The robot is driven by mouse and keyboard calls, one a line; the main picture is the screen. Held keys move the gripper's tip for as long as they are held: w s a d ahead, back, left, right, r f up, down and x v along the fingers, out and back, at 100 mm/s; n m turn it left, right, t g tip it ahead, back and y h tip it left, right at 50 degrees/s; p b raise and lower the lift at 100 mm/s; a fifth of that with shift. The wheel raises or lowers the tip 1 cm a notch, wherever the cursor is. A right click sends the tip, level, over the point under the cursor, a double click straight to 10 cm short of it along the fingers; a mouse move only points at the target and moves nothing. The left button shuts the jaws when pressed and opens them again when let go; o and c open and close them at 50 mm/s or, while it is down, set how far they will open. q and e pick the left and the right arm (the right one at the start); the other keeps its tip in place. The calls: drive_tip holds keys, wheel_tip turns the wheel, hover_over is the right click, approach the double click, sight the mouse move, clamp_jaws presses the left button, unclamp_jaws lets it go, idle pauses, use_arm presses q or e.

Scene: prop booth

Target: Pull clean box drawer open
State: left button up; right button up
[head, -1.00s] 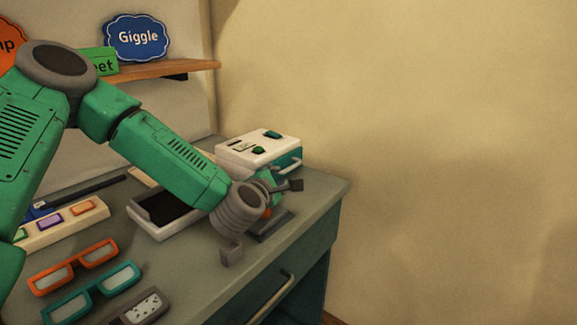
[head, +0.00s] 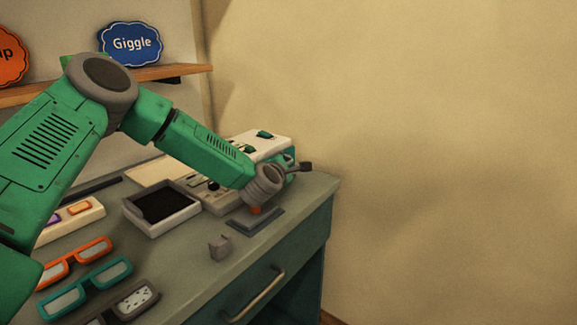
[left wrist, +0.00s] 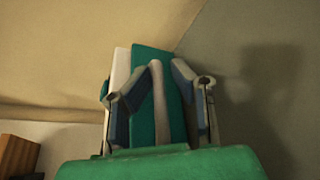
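The clean box, a white box (head: 247,137) with a teal drawer front, stands at the back right of the table, partly behind my left arm. My left gripper (head: 290,173) is at its front, one dark fingertip showing to the right. In the left wrist view, the teal drawer front (left wrist: 143,70) lies ahead with a pale upright handle bar (left wrist: 159,105). The two fingers of my left gripper (left wrist: 165,105) stand apart on either side of the bar, with gaps visible. I cannot tell any contact. The drawer looks closed, though my arm hides much of it. My right gripper is out of view.
A black-lined white tray (head: 163,206), a grey flat stand (head: 254,219) and a small grey block (head: 220,247) lie near my left arm. Several glasses (head: 85,286) lie at the front left. The table's right edge is close to the box.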

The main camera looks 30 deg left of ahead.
use_arm(q)
drive_tip(key=c, duration=0.4)
drive_tip(key=shift+s+a+f, duration=0.15)
drive_tip(key=shift+a+f, duration=0.05)
drive_tip(key=shift+a, duration=0.3)
clamp_jaws()
drive_tip(key=d, duration=0.4)
drive_tip(key=d+b, duration=0.1)
drive_tip(key=d, duration=0.2)
drive_tip(key=s+d, duration=0.1)
drive_tip(key=d, duration=0.3)
drive_tip(key=shift+d+f+b, duration=0.3)
drive_tip(key=shift+b, duration=0.1)
drive_tip(key=shift+a, duration=0.1)
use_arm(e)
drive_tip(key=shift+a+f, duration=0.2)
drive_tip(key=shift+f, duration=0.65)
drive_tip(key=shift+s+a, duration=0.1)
use_arm(q)
drive_tip(key=shift+o, duration=2)
unclamp_jaws()
drive_tip(key=shift+a+f, duration=0.1)
drive_tip(key=shift+a, duration=0.15)
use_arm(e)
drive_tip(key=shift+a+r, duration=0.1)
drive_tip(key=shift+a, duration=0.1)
